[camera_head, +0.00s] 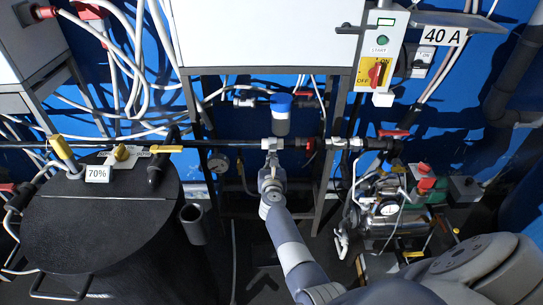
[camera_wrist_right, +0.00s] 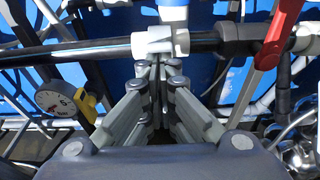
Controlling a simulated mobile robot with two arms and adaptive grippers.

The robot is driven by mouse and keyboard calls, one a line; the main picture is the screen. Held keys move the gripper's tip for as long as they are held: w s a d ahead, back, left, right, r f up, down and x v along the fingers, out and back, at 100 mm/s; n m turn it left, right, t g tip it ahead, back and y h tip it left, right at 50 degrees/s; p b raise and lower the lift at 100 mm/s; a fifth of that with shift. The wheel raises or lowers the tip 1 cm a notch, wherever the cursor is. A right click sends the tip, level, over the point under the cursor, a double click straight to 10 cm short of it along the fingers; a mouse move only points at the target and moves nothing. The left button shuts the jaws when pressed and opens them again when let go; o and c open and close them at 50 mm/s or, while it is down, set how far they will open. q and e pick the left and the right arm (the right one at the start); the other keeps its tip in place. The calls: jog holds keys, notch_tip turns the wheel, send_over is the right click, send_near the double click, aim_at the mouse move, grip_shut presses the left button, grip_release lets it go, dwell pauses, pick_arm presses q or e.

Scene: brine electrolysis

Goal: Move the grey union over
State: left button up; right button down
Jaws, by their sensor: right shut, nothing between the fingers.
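A light grey fitting (camera_head: 272,143) sits on the dark horizontal pipe, below a grey cylinder with a blue cap (camera_head: 281,113). The fitting also shows at the top middle of the right wrist view (camera_wrist_right: 160,40). A second light fitting (camera_head: 346,143) is further right on the pipe; I cannot tell for sure which one is the grey union. My right gripper (camera_head: 270,158) reaches up from below to the first fitting. Its fingers (camera_wrist_right: 159,68) are shut and empty, with the tips just below the fitting; I cannot tell whether they touch it. My left gripper is not in view.
A red valve handle (camera_wrist_right: 281,32) is right of the fitting. A round gauge (camera_head: 218,163) hangs left of it. A large dark tank (camera_head: 100,225) stands at left, labelled 70%. A compressor with gauges (camera_head: 389,208) is at right. Cables and frame posts surround the pipe.

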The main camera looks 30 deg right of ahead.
jog(key=shift+w+d+r+p, duration=0.1)
jog(key=shift+w+r+p, duration=0.1)
jog(key=shift+r+p, duration=0.75)
jog(key=shift+r, duration=0.3)
